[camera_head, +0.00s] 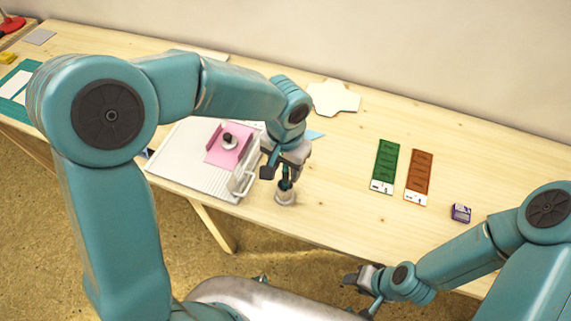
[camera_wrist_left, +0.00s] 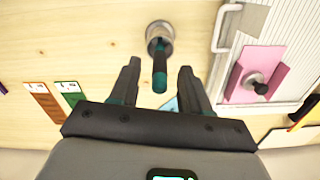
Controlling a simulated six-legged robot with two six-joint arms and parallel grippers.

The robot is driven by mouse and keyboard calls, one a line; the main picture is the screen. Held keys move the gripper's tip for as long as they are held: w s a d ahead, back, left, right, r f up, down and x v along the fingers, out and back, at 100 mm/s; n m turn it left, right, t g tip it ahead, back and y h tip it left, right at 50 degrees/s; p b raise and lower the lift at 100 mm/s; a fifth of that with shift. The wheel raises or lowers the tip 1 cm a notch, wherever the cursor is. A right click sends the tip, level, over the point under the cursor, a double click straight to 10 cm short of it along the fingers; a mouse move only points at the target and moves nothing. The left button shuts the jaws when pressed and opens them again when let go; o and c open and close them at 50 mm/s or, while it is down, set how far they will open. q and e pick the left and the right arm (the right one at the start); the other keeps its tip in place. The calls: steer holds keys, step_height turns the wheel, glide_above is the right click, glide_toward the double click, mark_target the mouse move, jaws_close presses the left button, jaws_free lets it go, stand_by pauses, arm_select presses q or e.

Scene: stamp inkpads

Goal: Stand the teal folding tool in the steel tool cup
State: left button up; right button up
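The teal folding tool (camera_wrist_left: 159,72) stands in the steel tool cup (camera_wrist_left: 159,36), its lower end inside the cup's mouth. In the head view the steel cup (camera_head: 285,198) sits near the table's front edge, with part of the tool showing above it. My left gripper (camera_head: 286,177) is over the cup. In the left wrist view its two fingers are spread, one on each side of the tool's upper end, with a gap on both sides. My right gripper (camera_head: 362,279) is low in front of the table, far from the cup; its finger opening is unclear.
A pale ribbed board (camera_head: 180,170) with a white handle (camera_head: 243,184) lies beside the cup, bearing a pink sheet (camera_head: 229,157) and a dark-knobbed stamp (camera_head: 229,142). Green (camera_head: 387,163) and brown (camera_head: 419,174) strips and a purple block (camera_head: 460,212) lie to the right. The table between is clear.

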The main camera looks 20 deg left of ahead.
arm_select(q)
steer(key=shift+r, duration=0.15)
step_height(320, 180, up, 16)
steer(key=p, duration=0.1)
stand_by(1.1)
